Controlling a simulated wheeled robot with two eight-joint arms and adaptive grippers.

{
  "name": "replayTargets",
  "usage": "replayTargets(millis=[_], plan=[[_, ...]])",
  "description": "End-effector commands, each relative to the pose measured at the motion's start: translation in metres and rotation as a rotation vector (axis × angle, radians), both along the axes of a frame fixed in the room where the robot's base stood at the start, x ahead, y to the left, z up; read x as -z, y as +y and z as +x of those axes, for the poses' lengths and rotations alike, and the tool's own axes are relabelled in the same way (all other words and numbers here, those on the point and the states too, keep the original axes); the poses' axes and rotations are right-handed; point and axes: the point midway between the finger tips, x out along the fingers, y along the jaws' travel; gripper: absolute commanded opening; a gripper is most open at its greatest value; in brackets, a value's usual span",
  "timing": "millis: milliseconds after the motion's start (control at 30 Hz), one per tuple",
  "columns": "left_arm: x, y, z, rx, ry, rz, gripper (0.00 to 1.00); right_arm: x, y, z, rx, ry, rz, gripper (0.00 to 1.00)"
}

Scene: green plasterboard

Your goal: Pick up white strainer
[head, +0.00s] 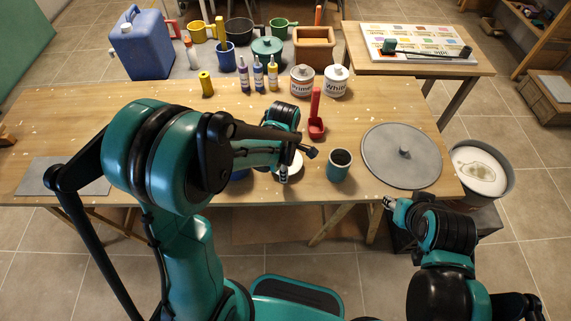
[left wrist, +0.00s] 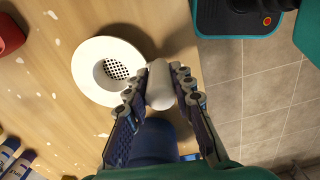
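The white strainer (left wrist: 84,72), a round white ring with a perforated centre, is over the wooden table in the left wrist view. Its white handle (left wrist: 160,92) lies between the fingers of my left gripper (left wrist: 161,78), which look closed against both its sides. In the head view the strainer (head: 292,160) is near the table's front edge, partly hidden by my left gripper (head: 283,173). My right gripper (head: 389,202) is empty-looking beyond the table's front edge, too small to read its opening.
A teal cup (head: 340,168) stands right of the strainer, and a red scoop (head: 316,127) behind it. A blue vessel (left wrist: 150,148) is below my left fingers. A grey round lid (head: 385,158) lies on the table at right. Several bottles and cans line the back.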

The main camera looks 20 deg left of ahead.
Motion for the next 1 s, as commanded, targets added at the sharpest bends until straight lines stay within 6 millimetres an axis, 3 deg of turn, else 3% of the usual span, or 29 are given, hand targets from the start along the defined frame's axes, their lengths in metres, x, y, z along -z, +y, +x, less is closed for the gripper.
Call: replayTargets(millis=[467, 633, 767, 1000], plan=[[-0.004, 0.0, 0.0, 0.0, 0.0, 0.0, 0.0, -0.001, 0.0, 0.0, 0.0, 0.0, 0.0, 0.4], [-0.021, 0.0, 0.0, 0.0, 0.0, 0.0, 0.0, -0.008, 0.0, 0.0, 0.0, 0.0, 0.0, 0.4], [-0.047, 0.0, 0.0, 0.0, 0.0, 0.0, 0.0, -0.018, 0.0, 0.0, 0.0, 0.0, 0.0, 0.4], [-0.077, -0.052, -0.026, 0.008, 0.0, 0.0, 0.0, -0.029, 0.0, 0.0, 0.0, 0.0, 0.0, 0.4]])
